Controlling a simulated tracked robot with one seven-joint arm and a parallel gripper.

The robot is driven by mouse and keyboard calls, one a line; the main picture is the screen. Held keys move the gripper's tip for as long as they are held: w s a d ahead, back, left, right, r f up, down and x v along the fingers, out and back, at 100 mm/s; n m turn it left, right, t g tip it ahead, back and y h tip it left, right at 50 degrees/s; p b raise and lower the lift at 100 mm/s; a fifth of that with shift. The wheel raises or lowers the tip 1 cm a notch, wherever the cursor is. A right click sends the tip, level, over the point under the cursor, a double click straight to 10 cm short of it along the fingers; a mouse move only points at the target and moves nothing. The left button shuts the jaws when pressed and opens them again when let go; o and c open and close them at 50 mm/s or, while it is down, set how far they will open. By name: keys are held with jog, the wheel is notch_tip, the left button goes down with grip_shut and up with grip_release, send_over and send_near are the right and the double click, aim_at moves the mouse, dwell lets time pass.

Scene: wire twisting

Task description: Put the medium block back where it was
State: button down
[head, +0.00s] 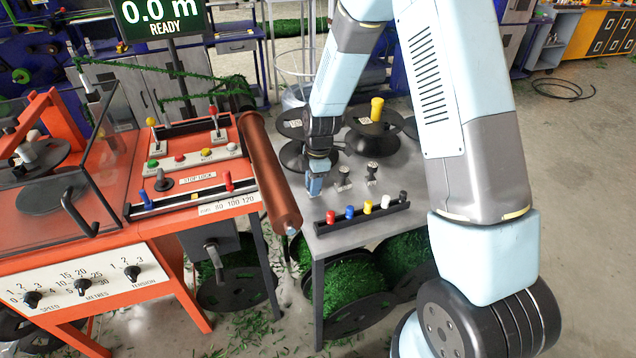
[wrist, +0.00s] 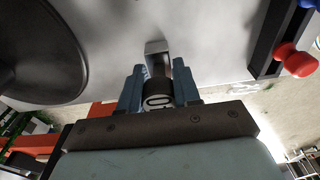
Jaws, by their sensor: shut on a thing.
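My gripper (head: 315,187) is low over the left part of the grey table (head: 345,235). In the wrist view its two blue fingers (wrist: 158,88) are shut on a metal block (wrist: 156,48) by its black round knob (wrist: 157,92). The knob carries a white label, only partly readable. In the head view this block is mostly hidden by the fingers, and I cannot tell whether it touches the table. Two similar blocks with black knobs, one (head: 343,179) nearer my gripper and one (head: 372,172) farther right, stand upright on the table. I cannot tell which block is medium by size.
A dark rack (head: 362,219) with several coloured pegs lies along the table's front. Black spools (head: 374,130) stand behind the blocks, one with a yellow knob (head: 377,109). A brown roller (head: 268,175) and the orange machine (head: 160,238) are to the left.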

jog(key=c, duration=0.8)
grip_release()
jog(key=r, duration=0.4)
jog(key=d+r, duration=0.1)
jog(key=r, duration=0.7)
jog(key=shift+w+d+r, duration=0.1)
jog(key=shift+w+d, duration=0.1)
jog(key=s+d+r+m+t, duration=0.2)
jog(key=s+d+r+m, duration=0.3)
jog(key=r, duration=0.4)
jog(key=s+d+r+m+t, duration=0.1)
jog(key=s+d+r+m, duration=0.5)
jog(key=r, duration=0.3)
jog(key=s+d+r+m+t, duration=0.1)
jog(key=s+d+r+m, duration=0.1)
jog(key=s, duration=0.3)
jog(key=s+d+r+m+t+h, duration=0.1)
jog(key=s+d+r+m, duration=0.1)
jog(key=s+d+m, duration=0.1)
jog(key=s+d+r+m+t, duration=0.1)
jog(key=s+d+r+m, duration=0.1)
jog(key=s+m, duration=0.3)
jog(key=shift+s+d+r, duration=0.1)
jog(key=shift+s+d, duration=0.1)
jog(key=shift+s, duration=0.3)
jog(key=shift+s+d+r, duration=0.1)
jog(key=shift+s+d, duration=0.05)
jog(key=shift+s, duration=0.3)
